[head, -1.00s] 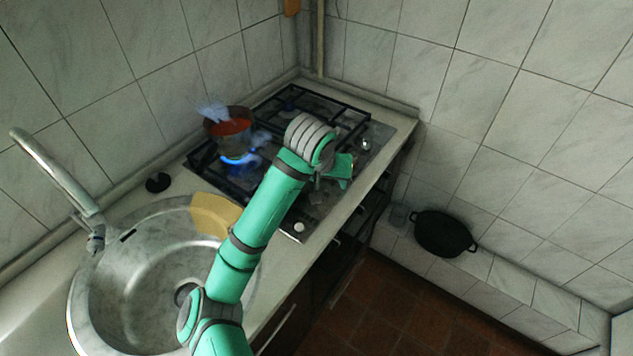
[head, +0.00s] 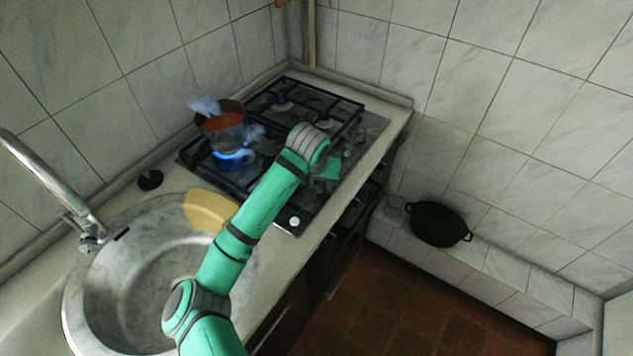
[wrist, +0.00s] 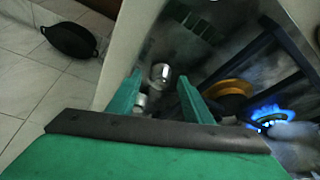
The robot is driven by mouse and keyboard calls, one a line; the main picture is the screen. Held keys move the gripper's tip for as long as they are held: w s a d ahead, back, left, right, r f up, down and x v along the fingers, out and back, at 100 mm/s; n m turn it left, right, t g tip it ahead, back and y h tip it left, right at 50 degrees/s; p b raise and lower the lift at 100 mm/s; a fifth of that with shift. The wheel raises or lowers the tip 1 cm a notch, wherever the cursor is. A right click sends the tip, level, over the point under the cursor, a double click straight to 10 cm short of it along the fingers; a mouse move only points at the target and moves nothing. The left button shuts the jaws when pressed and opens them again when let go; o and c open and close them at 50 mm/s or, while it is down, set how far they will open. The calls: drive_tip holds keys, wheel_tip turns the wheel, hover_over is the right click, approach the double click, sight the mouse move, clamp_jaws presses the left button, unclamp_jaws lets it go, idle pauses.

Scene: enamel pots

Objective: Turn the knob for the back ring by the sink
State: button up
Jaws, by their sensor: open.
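The lit back ring by the sink burns blue (head: 232,155) under a red-topped pot (head: 220,116); its flame (wrist: 268,116) also shows at the right of the wrist view. A white-topped knob (head: 294,222) sits on the hob's front strip, at the sink end. My gripper (wrist: 158,78) is open, with two green fingers. A shiny knob (wrist: 161,72) shows between the fingertips, and a second pale knob (wrist: 140,103) is lower, by the left finger. I cannot tell whether either is touched. In the head view the fingers are mostly hidden behind my wrist.
A round steel sink (head: 115,295) with a tan piece (head: 209,210) at its rim lies left of the hob. Black pan grates (head: 305,100) cover the hob. A black pan (head: 438,224) stands on the tiled ledge at right. Tiled walls close the back and right.

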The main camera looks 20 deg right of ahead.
drive_tip(key=shift+w+d+f, duration=0.1)
drive_tip(key=shift+f, duration=0.15)
